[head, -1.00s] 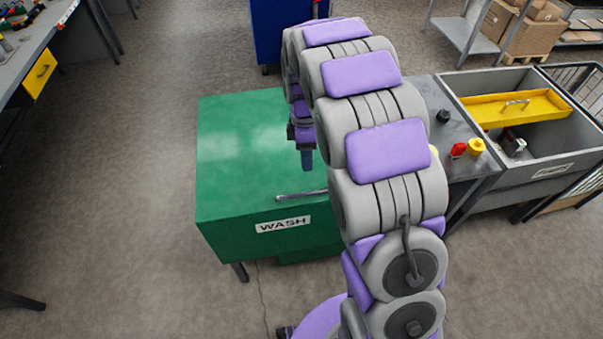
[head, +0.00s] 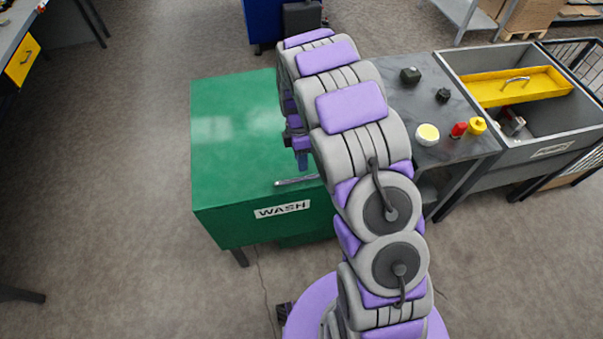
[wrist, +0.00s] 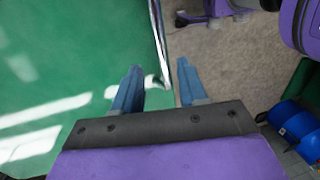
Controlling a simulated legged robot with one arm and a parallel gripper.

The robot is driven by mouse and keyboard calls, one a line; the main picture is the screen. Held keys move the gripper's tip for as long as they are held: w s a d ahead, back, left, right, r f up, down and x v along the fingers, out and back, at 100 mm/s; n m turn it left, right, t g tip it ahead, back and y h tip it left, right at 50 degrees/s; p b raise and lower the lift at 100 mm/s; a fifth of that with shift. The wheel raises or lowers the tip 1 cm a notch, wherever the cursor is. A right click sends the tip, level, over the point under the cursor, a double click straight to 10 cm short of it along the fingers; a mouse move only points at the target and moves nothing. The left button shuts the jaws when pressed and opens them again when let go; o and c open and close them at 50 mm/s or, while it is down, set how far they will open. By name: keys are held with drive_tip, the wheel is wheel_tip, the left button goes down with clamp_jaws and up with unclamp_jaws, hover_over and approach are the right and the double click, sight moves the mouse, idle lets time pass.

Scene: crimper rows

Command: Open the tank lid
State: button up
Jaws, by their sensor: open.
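The green wash tank (head: 225,222) has a flat green lid (head: 230,130), which lies shut. A metal bar handle (head: 290,182) runs along the lid's front edge above the WASH label (head: 282,209); its right part is hidden behind my arm. My gripper (head: 302,164) is above the lid close to the handle, partly hidden by my arm. In the wrist view my gripper (wrist: 157,84) is open. The handle (wrist: 159,45) runs between its two blue fingers, nearer the right one, with a gap to each. I cannot tell how deep the bar sits between them.
A grey side table (head: 425,100) with a yellow-topped white pot, a red bottle and dark parts stands right of the tank. A grey basin (head: 465,65) with a yellow tray (head: 515,86) is beyond it. The floor left of the tank is clear.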

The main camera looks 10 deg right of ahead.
sight(302, 173)
drive_tip(key=f, duration=0.3)
drive_tip(key=s+f, duration=0.1)
drive_tip(key=f, duration=0.2)
drive_tip(key=shift+s+d+f+b, duration=0.1)
drive_tip(key=shift+s+f+b, duration=0.1)
drive_tip(key=shift+f+b, duration=0.15)
drive_tip(key=shift+c, duration=0.3)
clamp_jaws()
